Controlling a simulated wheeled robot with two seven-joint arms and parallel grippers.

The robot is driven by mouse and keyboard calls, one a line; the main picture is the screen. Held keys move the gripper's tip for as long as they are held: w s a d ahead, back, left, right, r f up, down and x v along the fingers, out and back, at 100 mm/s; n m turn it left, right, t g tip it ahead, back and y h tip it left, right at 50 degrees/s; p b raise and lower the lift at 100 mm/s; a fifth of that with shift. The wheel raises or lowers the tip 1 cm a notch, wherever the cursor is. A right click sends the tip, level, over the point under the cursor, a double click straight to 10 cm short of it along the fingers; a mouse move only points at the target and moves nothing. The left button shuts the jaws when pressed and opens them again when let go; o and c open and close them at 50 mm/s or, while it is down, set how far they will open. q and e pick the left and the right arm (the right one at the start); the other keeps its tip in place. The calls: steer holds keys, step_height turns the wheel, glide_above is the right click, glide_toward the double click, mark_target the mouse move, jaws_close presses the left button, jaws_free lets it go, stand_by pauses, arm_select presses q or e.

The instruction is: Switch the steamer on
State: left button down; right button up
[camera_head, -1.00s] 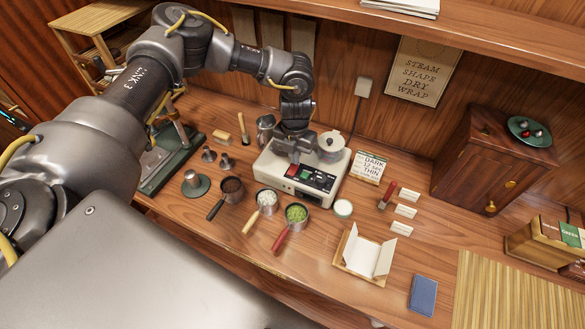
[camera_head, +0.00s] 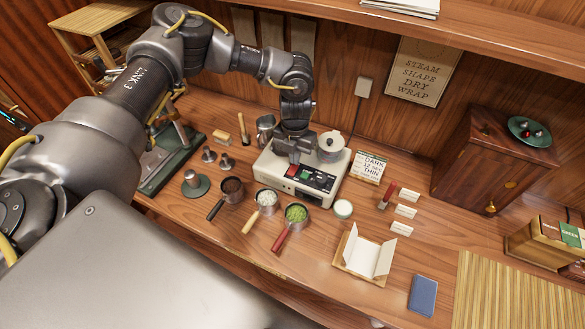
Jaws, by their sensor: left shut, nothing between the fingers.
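The steamer (camera_head: 272,167) is a cream box on the counter, with a lidded pot (camera_head: 331,146) on its right top. Its front has a dark control panel (camera_head: 322,179) with a red button (camera_head: 292,171), a green button (camera_head: 304,175) and other small controls. My left gripper (camera_head: 293,161) is shut and empty, pointing down over the steamer's top just behind the red and green buttons. I cannot tell whether its tips touch the panel. My right gripper is out of view.
Three handled cups stand in front: dark (camera_head: 231,188), white (camera_head: 266,200) and green (camera_head: 296,213). A metal pitcher (camera_head: 265,128) stands behind the steamer's left side. An open paper wrapper (camera_head: 363,256) lies nearer.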

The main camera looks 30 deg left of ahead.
arm_select(q)
steer(key=shift+f+b, duration=0.65)
steer(key=shift+f, duration=0.3)
stand_by(0.8)
steer(key=shift+r+p, duration=2.6)
steer(key=shift+r, duration=0.95)
